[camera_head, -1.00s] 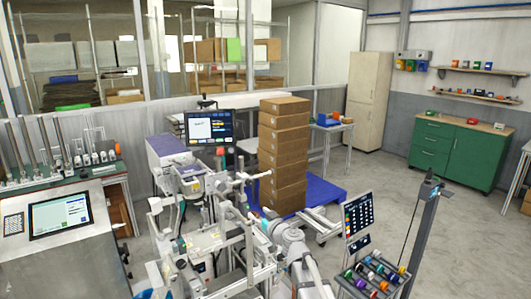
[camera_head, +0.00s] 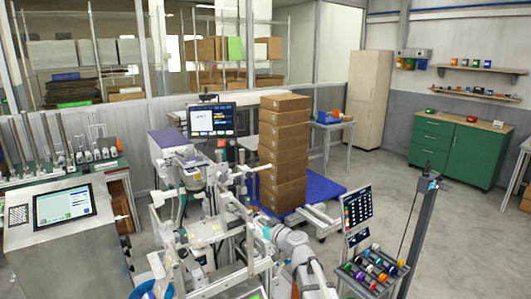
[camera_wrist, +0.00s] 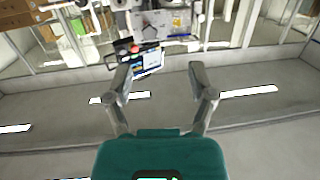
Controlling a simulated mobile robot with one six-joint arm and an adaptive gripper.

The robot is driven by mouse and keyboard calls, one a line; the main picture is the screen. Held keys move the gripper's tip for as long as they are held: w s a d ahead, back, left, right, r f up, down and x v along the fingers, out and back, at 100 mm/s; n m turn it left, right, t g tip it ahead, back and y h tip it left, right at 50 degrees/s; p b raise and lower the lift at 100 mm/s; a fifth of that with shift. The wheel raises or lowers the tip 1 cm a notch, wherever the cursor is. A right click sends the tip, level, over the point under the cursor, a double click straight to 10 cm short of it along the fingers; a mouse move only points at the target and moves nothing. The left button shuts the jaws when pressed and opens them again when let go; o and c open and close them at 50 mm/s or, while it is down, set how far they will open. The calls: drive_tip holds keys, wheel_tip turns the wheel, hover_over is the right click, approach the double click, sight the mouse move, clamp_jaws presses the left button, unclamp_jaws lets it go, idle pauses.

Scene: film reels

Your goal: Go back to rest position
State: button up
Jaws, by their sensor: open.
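My gripper (camera_wrist: 160,75) is open in the wrist view. Its two grey fingers stand well apart, with nothing between them. Beyond them are a small dark screen, a machine and a pale wall and floor, all tilted or upside down. My white arm (camera_head: 292,243) shows at the lower middle of the head view. My gripper cannot be made out there among the white machine parts. A rack of coloured reels (camera_head: 372,268) stands at the lower right, beside a post.
A stack of brown boxes (camera_head: 283,150) stands on a blue pallet (camera_head: 322,187) behind the arm. A white machine with a screen (camera_head: 211,119) is close on the left. A panel with a display (camera_head: 62,205) stands at far left. Open floor lies at right, before the green cabinet (camera_head: 455,150).

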drive_tip(key=s+d+f+m+g+h+b, duration=0.15)
drive_tip(key=s+d+f+g+b, duration=0.3)
drive_tip(key=f, duration=0.55)
drive_tip(key=s+d+f+m+g+h+b, duration=0.1)
drive_tip(key=s+d+f+g+h+b, duration=0.15)
drive_tip(key=s+f+b, duration=0.45)
drive_tip(key=s+d+f+m+g+h+b, duration=0.1)
drive_tip(key=s+d+f+g+h+b, duration=0.25)
drive_tip(key=s+f, duration=0.65)
drive_tip(key=s+d+f+m+g+h+b, duration=0.25)
drive_tip(key=s+d+f+m+b, duration=0.2)
drive_tip(key=d+f, duration=0.45)
wheel_tip(320, 180, up, 12)
drive_tip(key=p, duration=1.3)
drive_tip(key=shift+r+h, duration=0.15)
drive_tip(key=shift+h, duration=0.25)
drive_tip(key=shift+w+a, duration=0.1)
drive_tip(key=shift+c, duration=0.2)
drive_tip(key=shift+c, duration=0.8)
